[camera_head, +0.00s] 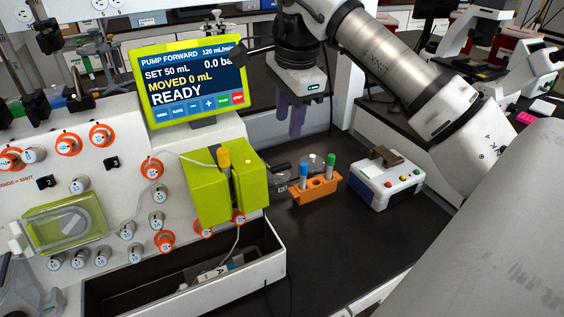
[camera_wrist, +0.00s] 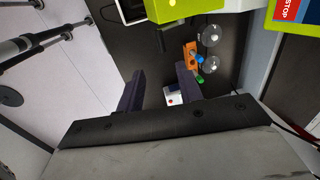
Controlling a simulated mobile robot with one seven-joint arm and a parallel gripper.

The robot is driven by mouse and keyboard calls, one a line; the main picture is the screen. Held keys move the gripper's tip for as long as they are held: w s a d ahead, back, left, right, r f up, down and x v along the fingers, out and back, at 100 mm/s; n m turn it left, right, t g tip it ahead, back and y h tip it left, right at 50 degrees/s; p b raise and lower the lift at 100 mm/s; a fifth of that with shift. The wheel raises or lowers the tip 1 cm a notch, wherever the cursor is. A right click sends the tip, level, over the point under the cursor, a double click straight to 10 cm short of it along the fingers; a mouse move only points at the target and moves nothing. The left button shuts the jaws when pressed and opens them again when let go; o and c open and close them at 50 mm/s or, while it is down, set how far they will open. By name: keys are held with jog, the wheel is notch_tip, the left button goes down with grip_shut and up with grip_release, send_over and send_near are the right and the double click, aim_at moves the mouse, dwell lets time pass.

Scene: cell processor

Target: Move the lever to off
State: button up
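A white box (camera_head: 376,188) with coloured buttons stands on the dark bench, right of centre in the head view. A brown lever-like piece (camera_head: 386,155) sits on its top; I cannot tell its setting. Part of the white box also shows small between my fingers in the wrist view (camera_wrist: 170,101), its lever not clear there. My gripper (camera_head: 291,127) hangs above the bench behind the orange rack, left of the box and apart from it. In the wrist view my gripper (camera_wrist: 160,68) has its two dark fingers spread with nothing between them.
An orange rack (camera_head: 314,190) with blue- and green-capped tubes stands left of the box. A lime-green pump block (camera_head: 207,190) and a screen reading READY (camera_head: 193,82) are further left. An open bin (camera_head: 262,271) is in front. Bare bench lies before the rack.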

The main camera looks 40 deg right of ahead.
aim_at(282, 165)
jog(key=f+b, duration=0.2)
jog(key=f, duration=0.1)
jog(key=w+f+b, duration=0.1)
jog(key=f+b, duration=0.1)
jog(key=f, duration=0.2)
jog(key=w+f+b, duration=0.1)
jog(key=f+b, duration=0.2)
jog(key=f, duration=0.1)
jog(key=shift+d+f, duration=0.15)
jog(key=shift+d, duration=0.05)
grip_shut()
